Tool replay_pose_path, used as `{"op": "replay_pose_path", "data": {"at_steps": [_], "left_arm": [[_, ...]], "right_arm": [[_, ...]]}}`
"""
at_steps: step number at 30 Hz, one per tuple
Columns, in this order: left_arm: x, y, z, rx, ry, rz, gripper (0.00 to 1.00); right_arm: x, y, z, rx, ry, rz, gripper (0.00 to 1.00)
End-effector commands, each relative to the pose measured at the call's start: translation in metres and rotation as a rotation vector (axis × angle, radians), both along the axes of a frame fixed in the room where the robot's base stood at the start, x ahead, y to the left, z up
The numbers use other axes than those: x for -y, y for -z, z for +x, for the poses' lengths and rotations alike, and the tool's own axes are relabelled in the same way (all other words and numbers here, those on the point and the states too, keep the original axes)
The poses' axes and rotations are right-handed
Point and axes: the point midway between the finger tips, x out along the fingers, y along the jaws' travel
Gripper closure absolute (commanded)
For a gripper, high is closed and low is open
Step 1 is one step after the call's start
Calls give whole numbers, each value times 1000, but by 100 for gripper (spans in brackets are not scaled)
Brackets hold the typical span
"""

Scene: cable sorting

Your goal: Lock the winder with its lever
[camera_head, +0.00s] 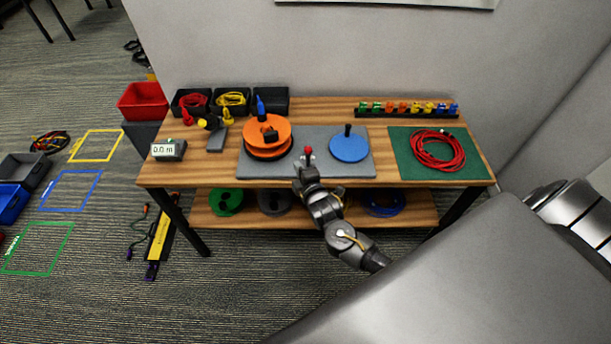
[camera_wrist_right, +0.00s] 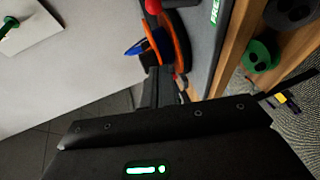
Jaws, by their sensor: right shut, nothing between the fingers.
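The winder's grey base plate (camera_head: 312,170) lies on the bench with an orange reel (camera_head: 279,139) at its left and a blue disc (camera_head: 349,148) with a black upright knob at its right. A small red knob (camera_head: 308,151), which looks like the lever's end, stands at the front middle of the plate. My right gripper (camera_head: 307,170) is shut and empty just in front of the red knob; I cannot tell whether they touch. In the right wrist view the orange reel (camera_wrist_right: 181,40) is beyond the dark fingers, and green letters, partly cut off, read "FRE". My left gripper is not in view.
Black bins (camera_head: 190,104) with cables stand at the back left, near a meter (camera_head: 168,150) reading 0.0 m. A green mat (camera_head: 402,168) with a coiled red cable (camera_head: 437,150) is at the right. Coloured plugs (camera_head: 408,109) line the back. The lower shelf (camera_head: 305,222) holds reels.

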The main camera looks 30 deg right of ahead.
Motion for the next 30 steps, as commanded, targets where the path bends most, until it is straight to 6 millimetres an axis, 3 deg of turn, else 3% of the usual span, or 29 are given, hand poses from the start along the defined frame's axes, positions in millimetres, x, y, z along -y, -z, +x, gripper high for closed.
{"op": "replay_pose_path", "data": {"at_steps": [3,10,30], "left_arm": [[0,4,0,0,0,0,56],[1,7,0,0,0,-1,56],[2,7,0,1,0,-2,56]], "right_arm": [[-2,-5,-22,0,0,1,100],[-4,-14,-45,1,1,0,100],[-5,-16,-48,2,2,8,100]]}}
